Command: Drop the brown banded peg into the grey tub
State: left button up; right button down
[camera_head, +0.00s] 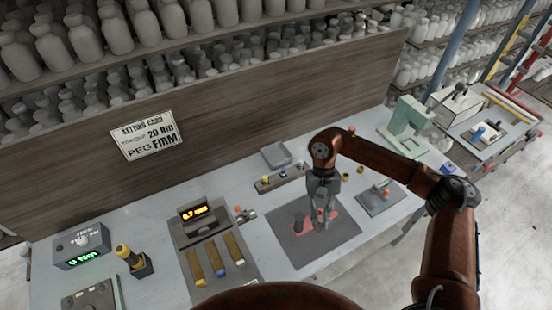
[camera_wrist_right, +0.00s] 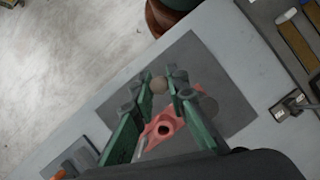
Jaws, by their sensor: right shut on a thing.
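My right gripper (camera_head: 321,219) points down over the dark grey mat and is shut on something. In the right wrist view a small round brownish end, which looks like the brown banded peg (camera_wrist_right: 158,85), sits between the fingertips (camera_wrist_right: 160,79). Its bands cannot be made out, and the gripper hides it in the head view. A red fixture (camera_wrist_right: 165,128) with a dark hole lies on the mat below the gripper. The grey tub (camera_head: 277,155), shallow and square, stands behind, up and left of the gripper. My left gripper is not in view.
A small rack (camera_head: 281,178) with coloured pegs stands in front of the tub. A console with yellow strips (camera_head: 216,258) lies left of the mat (camera_head: 287,243). A green machine (camera_head: 406,122) stands at the back right. A brown panel (camera_head: 215,110) bounds the table behind.

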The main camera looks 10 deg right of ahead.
aim_at(281, 159)
jog(key=k, duration=1)
jog(key=z, duration=1.15)
jog(key=i, duration=1.55)
jog(key=u, duration=2.75)
